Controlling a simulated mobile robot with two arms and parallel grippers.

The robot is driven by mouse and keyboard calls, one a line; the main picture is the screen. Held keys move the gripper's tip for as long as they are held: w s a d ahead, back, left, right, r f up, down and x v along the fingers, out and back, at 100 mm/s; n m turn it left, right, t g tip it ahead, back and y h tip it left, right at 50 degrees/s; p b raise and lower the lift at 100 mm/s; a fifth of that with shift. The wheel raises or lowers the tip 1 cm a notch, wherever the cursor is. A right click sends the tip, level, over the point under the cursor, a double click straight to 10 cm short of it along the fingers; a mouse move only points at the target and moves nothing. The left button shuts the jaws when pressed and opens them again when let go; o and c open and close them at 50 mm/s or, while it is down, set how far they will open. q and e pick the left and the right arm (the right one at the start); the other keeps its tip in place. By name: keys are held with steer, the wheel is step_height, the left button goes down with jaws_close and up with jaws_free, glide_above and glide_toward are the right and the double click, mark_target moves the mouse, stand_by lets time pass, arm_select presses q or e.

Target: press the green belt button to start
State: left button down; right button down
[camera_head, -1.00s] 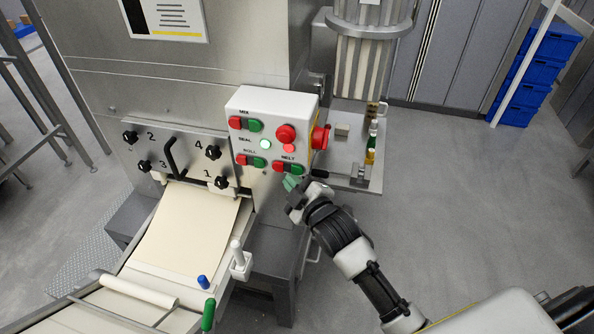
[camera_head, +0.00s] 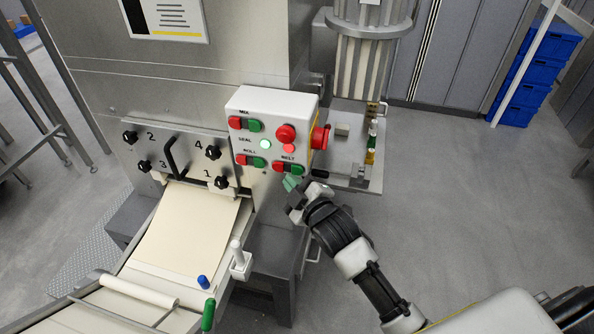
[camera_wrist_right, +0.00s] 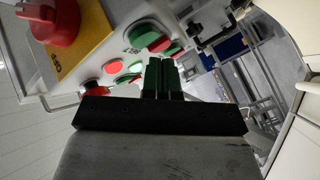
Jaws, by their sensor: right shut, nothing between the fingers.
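A white control box (camera_head: 268,105) on the steel machine carries paired red and green buttons. The green BELT button (camera_head: 298,170) is at the lower right of its face, beside the red BELT button (camera_head: 280,167). My right gripper (camera_head: 291,182) is just below and in front of this pair. Its green fingers are shut with nothing between them. In the right wrist view the fingers (camera_wrist_right: 160,77) point at the box, and a large green button (camera_wrist_right: 142,33) is just beyond their tips. I cannot tell whether they touch it. My left gripper is not in view.
A pasta sheet (camera_head: 190,232) lies on the belt at left. Blue crates (camera_head: 538,75) stand far right; the floor between is clear.

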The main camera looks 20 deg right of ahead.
steer(key=shift+w+d, duration=0.1)
steer(key=shift+w, duration=0.05)
stand_by(0.5)
steer(key=shift+w+d, duration=0.2)
steer(key=shift+w+d, duration=0.2)
steer(key=shift+w, duration=0.15)
stand_by(0.7)
steer(key=shift+s+a+p, duration=0.1)
steer(key=shift+s+p, duration=0.05)
steer(key=shift+p, duration=0.2)
steer(key=shift+s+a, duration=0.35)
steer(key=shift+s, duration=0.2)
steer(key=s+a+p, duration=0.1)
steer(key=s, duration=0.1)
steer(key=s+a+p, duration=0.1)
steer(key=s, duration=0.1)
steer(key=shift+a, duration=0.4)
